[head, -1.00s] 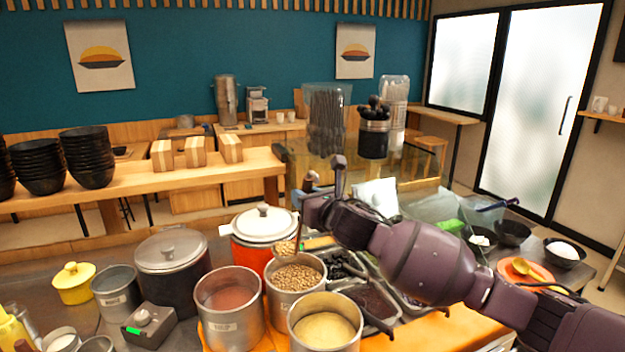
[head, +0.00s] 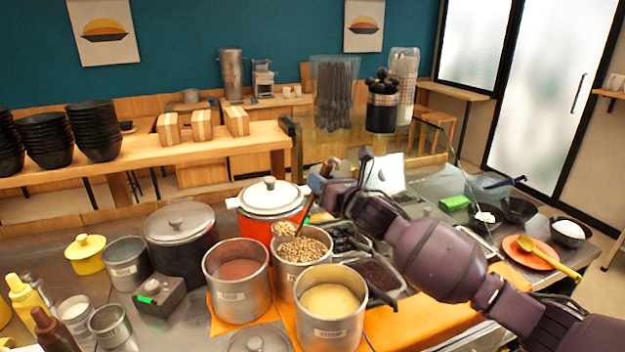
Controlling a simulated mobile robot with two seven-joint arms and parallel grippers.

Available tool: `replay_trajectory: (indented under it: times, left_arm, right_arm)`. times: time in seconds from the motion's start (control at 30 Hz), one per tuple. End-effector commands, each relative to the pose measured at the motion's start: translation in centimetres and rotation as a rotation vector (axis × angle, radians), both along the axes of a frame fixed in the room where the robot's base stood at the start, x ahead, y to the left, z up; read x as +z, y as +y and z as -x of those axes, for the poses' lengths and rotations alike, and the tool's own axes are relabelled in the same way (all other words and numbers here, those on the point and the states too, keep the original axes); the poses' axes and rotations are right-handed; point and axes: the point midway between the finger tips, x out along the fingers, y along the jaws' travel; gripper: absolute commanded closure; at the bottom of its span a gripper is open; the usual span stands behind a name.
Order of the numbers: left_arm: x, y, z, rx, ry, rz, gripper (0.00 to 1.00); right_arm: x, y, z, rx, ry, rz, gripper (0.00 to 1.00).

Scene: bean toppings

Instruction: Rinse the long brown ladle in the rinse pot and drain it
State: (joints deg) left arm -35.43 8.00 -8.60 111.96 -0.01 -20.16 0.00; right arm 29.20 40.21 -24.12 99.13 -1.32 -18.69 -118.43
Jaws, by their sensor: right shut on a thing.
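My right gripper (head: 340,180) is shut on the brown handle (head: 328,167) of a ladle, above and behind the bean pot (head: 302,275). The ladle's thin shaft (head: 303,221) slants down to the left. Its small bowl (head: 285,229) is at the back rim of the bean pot and looks filled with tan beans; whether it touches the rim I cannot tell. The bean pot is a steel pot full of brown beans. I cannot tell which vessel is the rinse pot, as the labels are too small. My left gripper is out of view.
Steel pots with reddish (head: 236,300) and yellow (head: 330,330) contents crowd the bean pot. A red pot with a white lid (head: 270,197) stands behind. A dark lidded pot (head: 180,245), an open steel pot (head: 125,265) and a control box (head: 158,297) are left. Topping trays (head: 378,278) lie right.

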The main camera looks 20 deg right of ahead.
Motion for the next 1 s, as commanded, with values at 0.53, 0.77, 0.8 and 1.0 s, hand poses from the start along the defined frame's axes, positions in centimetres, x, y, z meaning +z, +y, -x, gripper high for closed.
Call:
replay_trajectory:
  times: [0.53,0.77,0.8,1.0]
  left_arm:
    - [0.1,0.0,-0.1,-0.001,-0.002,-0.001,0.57]
    - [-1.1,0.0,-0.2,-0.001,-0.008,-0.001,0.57]
    - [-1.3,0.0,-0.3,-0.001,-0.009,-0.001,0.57]
    - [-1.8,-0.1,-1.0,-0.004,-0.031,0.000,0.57]
  right_arm:
    - [-1.3,-4.2,0.3,0.000,-0.018,-0.254,1.00]
    - [-2.6,-5.6,0.5,0.001,-0.029,-0.352,1.00]
    - [-2.9,-5.8,0.5,0.000,-0.030,-0.370,1.00]
    - [-4.1,-6.9,0.5,0.000,-0.036,-0.455,1.00]
